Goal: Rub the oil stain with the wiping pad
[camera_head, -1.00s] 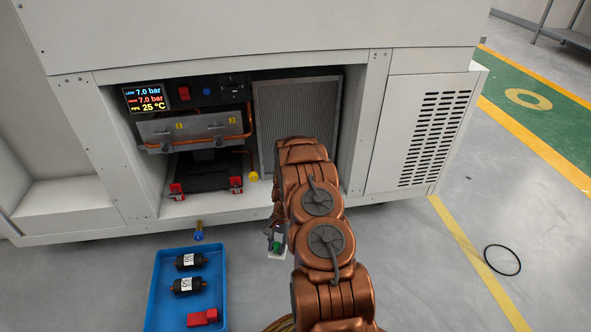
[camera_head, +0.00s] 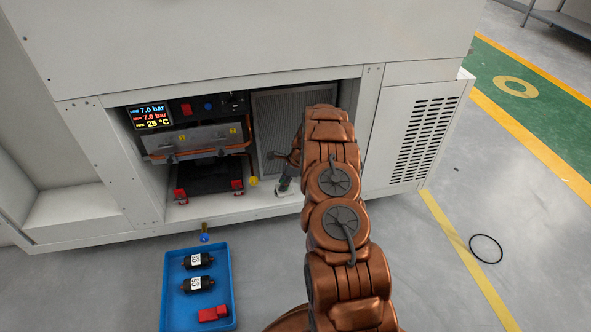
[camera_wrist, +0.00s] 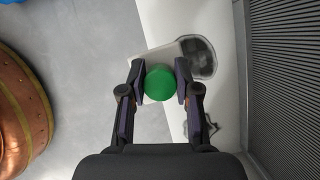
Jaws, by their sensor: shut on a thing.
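The wiping pad is a pale plate (camera_wrist: 141,68) with a round green knob (camera_wrist: 160,83). In the wrist view my gripper (camera_wrist: 161,82) is shut on the knob, one finger on each side. The oil stain (camera_wrist: 201,60) is a dark grey patch on the white cabinet floor, right beside the pad's right side. Part of it may lie under the pad. In the head view my gripper (camera_head: 285,178) and the pad (camera_head: 281,191) are at the cabinet's front ledge, partly hidden by my arm. The stain is hidden there. I cannot tell whether the pad touches the surface.
A ribbed filter panel (camera_wrist: 288,75) stands right of the stain. A darker patch (camera_wrist: 212,127) shows near the right finger. In the head view, a blue tray (camera_head: 229,280) with black cylinders and a red part lies on the floor. A yellow cap (camera_head: 253,181) sits left of the pad.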

